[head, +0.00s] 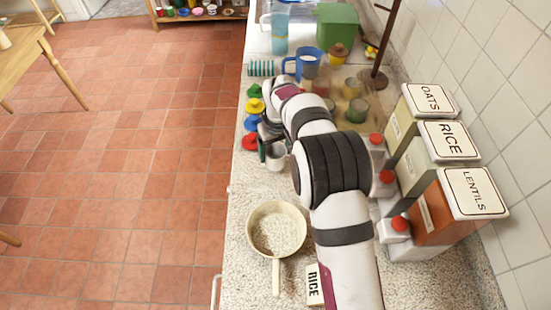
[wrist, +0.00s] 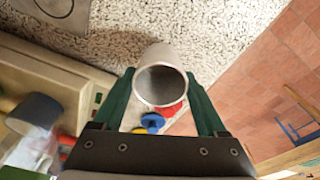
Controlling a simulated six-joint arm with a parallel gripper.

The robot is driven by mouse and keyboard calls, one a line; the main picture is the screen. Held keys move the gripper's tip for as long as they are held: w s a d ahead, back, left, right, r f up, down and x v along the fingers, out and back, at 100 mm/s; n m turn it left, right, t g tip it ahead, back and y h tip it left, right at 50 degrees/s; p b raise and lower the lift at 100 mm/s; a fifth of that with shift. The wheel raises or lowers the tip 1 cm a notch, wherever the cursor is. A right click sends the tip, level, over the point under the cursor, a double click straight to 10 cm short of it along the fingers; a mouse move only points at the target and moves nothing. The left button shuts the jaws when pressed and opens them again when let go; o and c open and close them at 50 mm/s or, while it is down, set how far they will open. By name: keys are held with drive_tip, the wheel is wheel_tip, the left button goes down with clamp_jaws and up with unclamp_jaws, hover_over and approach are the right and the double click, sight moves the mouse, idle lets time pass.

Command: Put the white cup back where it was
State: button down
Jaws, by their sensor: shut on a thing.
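The white cup (head: 275,159) is on or just above the speckled counter, near its left edge, at the end of my arm. In the wrist view the white cup (wrist: 161,76) is between the two green fingers of my gripper (wrist: 164,98), its round open mouth facing the camera. It looks empty. My gripper (head: 264,147) is shut on it, partly hidden by my arm in the head view. I cannot tell whether the cup's base touches the counter.
Red, blue, yellow and green knobbed pieces (head: 253,122) line the counter's left edge just behind the cup. A bowl of rice (head: 277,230) with a handle stands in front. OATS, RICE and LENTILS dispensers (head: 447,140) stand right. A blue jug (head: 308,63) and glasses are behind.

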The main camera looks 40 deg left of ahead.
drive_tip(key=shift+f, duration=2)
unclamp_jaws()
wheel_tip(320, 180, up, 12)
drive_tip(key=d, duration=0.2)
drive_tip(key=w+d+r+m, duration=0.1)
drive_tip(key=d+r+m, duration=0.25)
drive_tip(key=d, duration=0.45)
drive_tip(key=w+d+r+m, duration=0.1)
drive_tip(key=d+r+m, duration=0.1)
drive_tip(key=d+r, duration=0.35)
drive_tip(key=s+d+r+m, duration=0.1)
drive_tip(key=s+d+m, duration=0.25)
drive_tip(key=d, duration=0.75)
drive_tip(key=s+d+f+m+g, duration=0.1)
drive_tip(key=s+d+f+m, duration=0.1)
drive_tip(key=s+d+m, duration=0.8)
drive_tip(key=s+d, duration=0.5)
drive_tip(key=s, duration=0.2)
drive_tip(key=shift+f, duration=0.3)
